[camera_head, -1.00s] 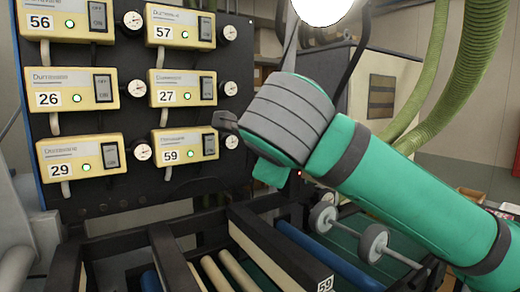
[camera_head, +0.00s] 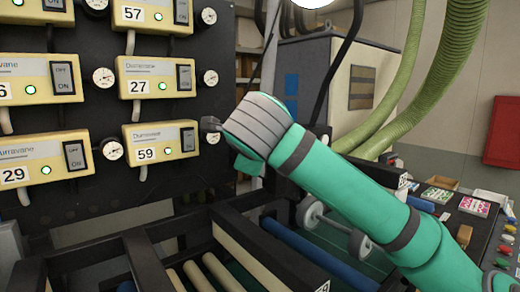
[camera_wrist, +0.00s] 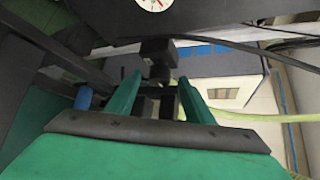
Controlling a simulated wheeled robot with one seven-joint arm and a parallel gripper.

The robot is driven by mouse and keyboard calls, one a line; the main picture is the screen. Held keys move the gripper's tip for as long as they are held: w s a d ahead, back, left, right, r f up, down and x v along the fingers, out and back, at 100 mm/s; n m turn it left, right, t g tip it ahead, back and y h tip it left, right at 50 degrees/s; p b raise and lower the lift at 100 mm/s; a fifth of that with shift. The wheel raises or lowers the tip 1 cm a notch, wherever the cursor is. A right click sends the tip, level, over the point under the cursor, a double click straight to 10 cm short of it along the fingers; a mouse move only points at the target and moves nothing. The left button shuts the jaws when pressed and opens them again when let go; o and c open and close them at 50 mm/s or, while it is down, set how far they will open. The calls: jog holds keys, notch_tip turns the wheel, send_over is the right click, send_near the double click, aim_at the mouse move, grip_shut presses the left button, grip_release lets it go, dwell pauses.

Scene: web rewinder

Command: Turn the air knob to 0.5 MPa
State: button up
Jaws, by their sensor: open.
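In the wrist view my gripper (camera_wrist: 158,92) is open, its two green fingers apart. A black blocky part (camera_wrist: 158,52), which looks like the air knob, stands just beyond and between the fingertips. I cannot tell whether they touch it. A white round gauge (camera_wrist: 153,3) is cut off at the top edge; its reading is not legible. A gauge (camera_head: 212,137) right of the unit labelled 59 (camera_head: 160,139) is partly covered by a dark part.
The black panel (camera_head: 95,110) carries several cream ON/OFF units with green lights and gauges. Below are rollers (camera_head: 226,272) and dark frame bars. Green hoses (camera_head: 400,110) hang at the right. A dark cable (camera_wrist: 270,55) crosses the wrist view.

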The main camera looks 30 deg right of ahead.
jog(key=shift+x, duration=1.2)
jog(key=shift+a, duration=0.15)
jog(key=shift+s, duration=0.1)
jog(key=shift+c, duration=1.2)
jog(key=c, duration=0.8)
jog(key=shift+m+g+y, duration=0.4)
jog(key=o, duration=1)
jog(key=shift+o, duration=0.2)
